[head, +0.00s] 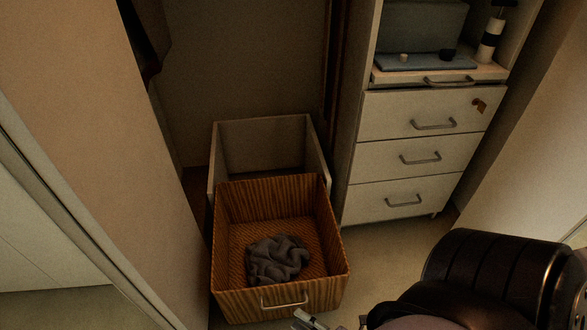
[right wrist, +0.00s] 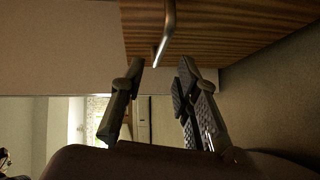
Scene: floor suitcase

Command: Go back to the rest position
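An open wood-grain drawer (head: 230,222) stands pulled out near the floor, with a crumpled dark grey cloth (head: 277,260) lying inside it. The drawer's metal handle (head: 285,304) is on its front face and shows close up in the right wrist view (right wrist: 168,30). My right gripper (head: 310,321) is just right of the handle at the bottom of the head view. In the right wrist view its two fingers (right wrist: 161,68) are apart, with nothing gripped; the handle's end appears near the gap between the tips. My left gripper is out of view.
A white cabinet with several closed drawers (head: 410,160) stands to the right, with a grey-blue tray (head: 425,63) and small items above. A beige panel (head: 110,130) stands at the left. Some floor (head: 385,245) is clear between drawer and cabinet.

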